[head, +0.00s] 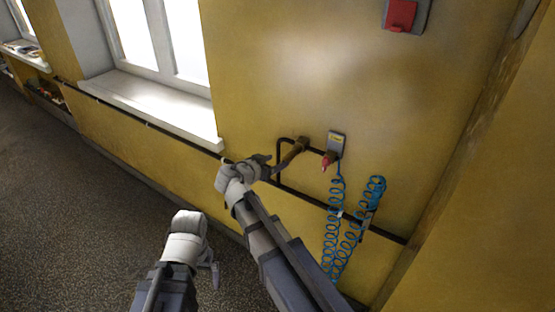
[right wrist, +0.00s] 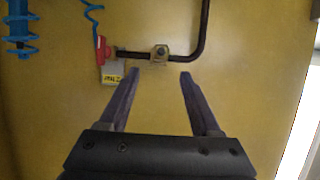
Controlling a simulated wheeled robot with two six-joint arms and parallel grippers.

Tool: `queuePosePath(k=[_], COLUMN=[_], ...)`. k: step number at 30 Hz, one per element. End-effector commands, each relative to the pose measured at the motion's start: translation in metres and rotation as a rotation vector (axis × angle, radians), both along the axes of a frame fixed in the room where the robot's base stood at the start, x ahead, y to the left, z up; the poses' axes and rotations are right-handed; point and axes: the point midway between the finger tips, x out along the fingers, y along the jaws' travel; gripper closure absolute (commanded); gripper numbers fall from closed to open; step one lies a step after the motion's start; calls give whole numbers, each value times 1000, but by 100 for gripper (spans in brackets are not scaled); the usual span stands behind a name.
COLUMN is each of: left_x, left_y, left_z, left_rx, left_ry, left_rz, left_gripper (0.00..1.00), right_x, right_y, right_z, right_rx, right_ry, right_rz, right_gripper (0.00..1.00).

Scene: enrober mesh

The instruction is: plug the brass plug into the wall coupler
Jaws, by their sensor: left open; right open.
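A brownish metal fitting (head: 298,148) juts from the dark wall pipe; in the right wrist view it shows end-on as a round fitting (right wrist: 160,52). A red-tipped part (head: 326,160) sits to its right beside a labelled plate (head: 337,143); I cannot tell which of these is the coupler. My right gripper (head: 266,168) is open and empty, pointing at the wall, with the round fitting beyond its fingertips (right wrist: 160,73) in the wrist view. My left gripper (head: 213,272) is open, low and away from the wall. I cannot make out the brass plug.
Blue coiled hose (head: 328,240) hangs below the labelled plate and loops up to a coil (head: 376,187) at the right. The dark pipe (head: 180,134) runs along the yellow wall. A white window sill (head: 150,103) juts out at left. The speckled floor (head: 80,210) is clear.

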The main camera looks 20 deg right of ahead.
Motion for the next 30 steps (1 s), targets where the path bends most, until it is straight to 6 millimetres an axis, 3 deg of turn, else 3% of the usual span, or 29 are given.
queuePosePath(k=[11,14,17,27,30], left_x=[0,0,0,0,0], left_y=[0,0,0,0,0], left_z=[0,-3,-15,-91,-108], left_rx=[0,0,0,0,0], left_ry=[0,0,0,0,0], left_rz=[0,0,0,0,0], left_gripper=[0,0,0,0,0], right_x=[0,0,-1,-13,-16], right_y=[0,0,1,14,19], right_z=[0,-2,-10,-41,-45], right_rx=[0,-3,-27,-239,-294], right_ry=[0,-1,-7,-81,-104], right_rz=[0,0,2,15,19], right_gripper=[35,45,57,95,100])
